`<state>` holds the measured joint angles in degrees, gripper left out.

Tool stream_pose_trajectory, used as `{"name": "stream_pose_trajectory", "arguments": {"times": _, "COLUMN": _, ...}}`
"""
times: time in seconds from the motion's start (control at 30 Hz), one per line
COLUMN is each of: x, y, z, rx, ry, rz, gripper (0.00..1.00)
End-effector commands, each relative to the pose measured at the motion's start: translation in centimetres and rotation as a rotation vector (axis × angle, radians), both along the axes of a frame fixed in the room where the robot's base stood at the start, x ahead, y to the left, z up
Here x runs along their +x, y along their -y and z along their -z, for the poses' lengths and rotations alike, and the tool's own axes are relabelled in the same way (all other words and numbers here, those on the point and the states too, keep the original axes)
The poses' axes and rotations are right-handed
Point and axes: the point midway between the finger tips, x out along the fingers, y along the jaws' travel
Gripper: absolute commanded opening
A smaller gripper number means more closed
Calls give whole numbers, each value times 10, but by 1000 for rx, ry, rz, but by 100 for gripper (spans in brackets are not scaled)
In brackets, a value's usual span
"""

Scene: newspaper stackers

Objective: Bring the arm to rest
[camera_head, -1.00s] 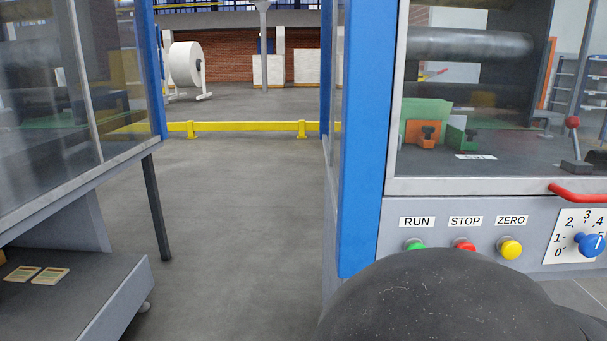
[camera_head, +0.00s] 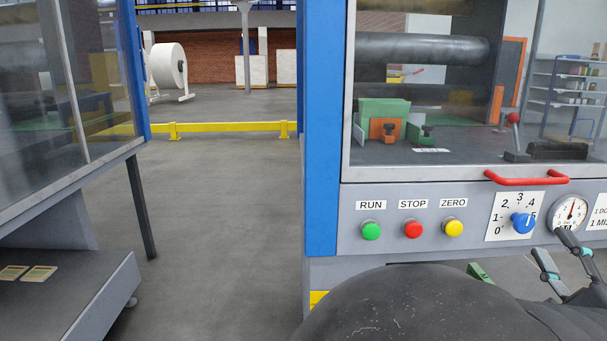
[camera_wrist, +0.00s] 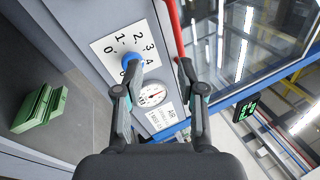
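My gripper (camera_head: 556,262) shows at the right edge of the head view, in front of the machine's panel and below the gauge. In the wrist view my gripper (camera_wrist: 160,72) has its two fingers spread apart with nothing between them. The blue knob (camera_head: 523,222) on its numbered dial is up and left of the gripper in the head view. In the wrist view the blue knob (camera_wrist: 132,62) shows just beyond the left fingertip; whether they touch is unclear. My dark arm link hides the lower middle of the head view.
The machine panel carries green (camera_head: 371,231), red (camera_head: 413,229) and yellow (camera_head: 454,228) buttons, a red handle (camera_head: 525,179) and a pressure gauge (camera_head: 570,213). Another glazed machine (camera_head: 60,205) stands at left. The floor aisle (camera_head: 220,220) between them is clear up to a yellow rail (camera_head: 225,127).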

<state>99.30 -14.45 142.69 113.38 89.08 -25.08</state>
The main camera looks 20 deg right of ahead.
Motion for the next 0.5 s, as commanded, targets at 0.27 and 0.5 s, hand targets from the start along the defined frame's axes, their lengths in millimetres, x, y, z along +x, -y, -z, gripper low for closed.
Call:
{"name": "stream_pose_trajectory", "arguments": {"times": 0.27, "x": 80, "y": -63, "z": 30, "rx": 132, "ry": -252, "rz": -359, "gripper": 39}}
{"name": "stream_pose_trajectory", "arguments": {"times": 0.5, "x": 124, "y": -152, "z": 78, "rx": 226, "ry": -660, "rz": -719, "gripper": 39}}
